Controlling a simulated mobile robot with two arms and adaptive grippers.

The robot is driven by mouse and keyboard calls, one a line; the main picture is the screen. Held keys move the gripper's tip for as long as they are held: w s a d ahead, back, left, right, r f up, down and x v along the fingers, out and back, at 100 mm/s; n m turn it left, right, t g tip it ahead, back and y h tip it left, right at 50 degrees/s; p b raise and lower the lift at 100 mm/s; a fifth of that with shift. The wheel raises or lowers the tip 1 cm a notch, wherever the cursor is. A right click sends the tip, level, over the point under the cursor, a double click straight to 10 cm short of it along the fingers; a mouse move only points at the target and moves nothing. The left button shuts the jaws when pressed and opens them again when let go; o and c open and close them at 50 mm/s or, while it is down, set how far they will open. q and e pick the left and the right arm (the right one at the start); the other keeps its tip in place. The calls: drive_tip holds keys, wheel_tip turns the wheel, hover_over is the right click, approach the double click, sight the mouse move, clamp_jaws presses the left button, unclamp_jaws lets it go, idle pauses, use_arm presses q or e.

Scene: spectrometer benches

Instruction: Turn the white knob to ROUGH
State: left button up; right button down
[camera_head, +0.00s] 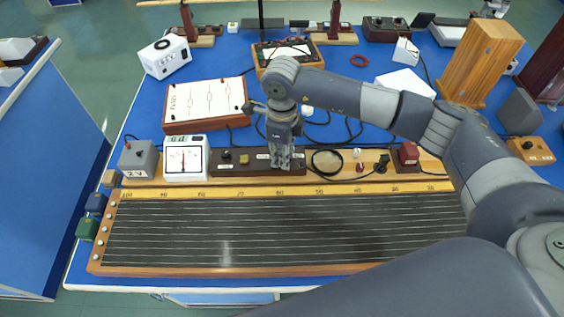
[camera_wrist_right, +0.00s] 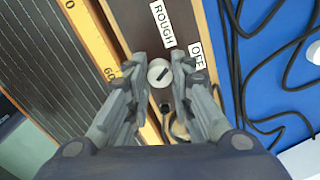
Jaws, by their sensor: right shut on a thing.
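My right gripper (camera_head: 281,163) points down onto the dark brown panel (camera_head: 257,171) behind the long lined board. In the right wrist view, the right gripper (camera_wrist_right: 158,75) is shut with its two fingers on either side of the white knob (camera_wrist_right: 158,70). The knob has a black mark on its face. A ROUGH label (camera_wrist_right: 162,22) is above the knob in the right wrist view, and an OFF label (camera_wrist_right: 197,55) is to its right. The mark points toward neither label. In the head view the gripper hides the knob. My left gripper is not in view.
A black knob (camera_head: 226,156) and a yellow knob (camera_head: 244,160) are left of my right gripper on the panel. A white meter (camera_head: 186,165) stands farther left. The lined board (camera_head: 270,235) is in front.

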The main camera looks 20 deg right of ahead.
drive_tip(key=n+b, duration=0.3)
drive_tip(key=shift+f+b, duration=0.2)
drive_tip(key=shift+b, duration=0.15)
drive_tip(key=shift+r+n+b, duration=0.2)
drive_tip(key=shift+n+b, duration=0.8)
drive_tip(key=shift+n, duration=0.1)
drive_tip(key=c, duration=1.4)
unclamp_jaws()
drive_tip(key=shift+o, duration=0.2)
drive_tip(key=shift+r, duration=0.2)
wheel_tip(320, 180, up, 12)
drive_tip(key=shift+f, duration=0.2)
